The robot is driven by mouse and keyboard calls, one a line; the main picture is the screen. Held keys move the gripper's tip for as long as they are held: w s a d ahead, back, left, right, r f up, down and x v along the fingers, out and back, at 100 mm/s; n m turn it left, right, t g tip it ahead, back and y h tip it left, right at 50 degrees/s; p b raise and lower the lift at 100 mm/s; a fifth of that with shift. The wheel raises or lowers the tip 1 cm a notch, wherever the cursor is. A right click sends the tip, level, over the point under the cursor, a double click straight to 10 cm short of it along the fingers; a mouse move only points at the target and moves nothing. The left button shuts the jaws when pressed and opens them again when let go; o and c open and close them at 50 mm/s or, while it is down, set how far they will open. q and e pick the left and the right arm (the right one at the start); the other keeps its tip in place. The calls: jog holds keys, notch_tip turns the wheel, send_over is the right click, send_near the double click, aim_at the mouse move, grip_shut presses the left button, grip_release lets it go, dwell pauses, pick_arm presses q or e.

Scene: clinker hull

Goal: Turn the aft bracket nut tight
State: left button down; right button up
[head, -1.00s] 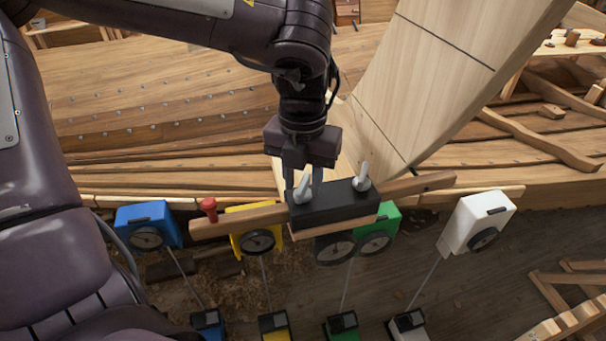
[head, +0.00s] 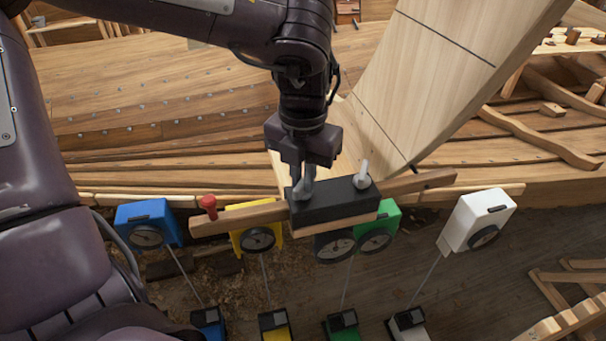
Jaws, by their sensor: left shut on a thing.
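A black bracket block (head: 335,205) sits on a wooden bar (head: 240,217) and carries two nuts with pale grey wings. The right nut (head: 362,175) stands free with its wing pointing up. My left gripper (head: 303,190) points down onto the left nut at the bracket's left end and is shut on it. The fingers hide most of that left nut. I cannot tell from the picture alone which nut is the aft one. My right gripper is not in view.
Blue (head: 146,226), yellow (head: 241,221), green (head: 388,222) and white (head: 474,222) dial boxes stand along the bar, with thin rods running down. A red knob (head: 208,206) stands on the bar's left part. A wooden plank (head: 450,75) slants up behind the bracket.

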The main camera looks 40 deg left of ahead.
pick_arm(q)
jog(key=m, duration=0.4)
jog(key=shift+r+m, duration=0.1)
jog(key=shift+m, duration=1.4)
jog(key=c, duration=1.5)
grip_release()
notch_tip(320, 180, up, 8)
jog(key=shift+f+b, duration=0.15)
jog(key=shift+b, duration=0.2)
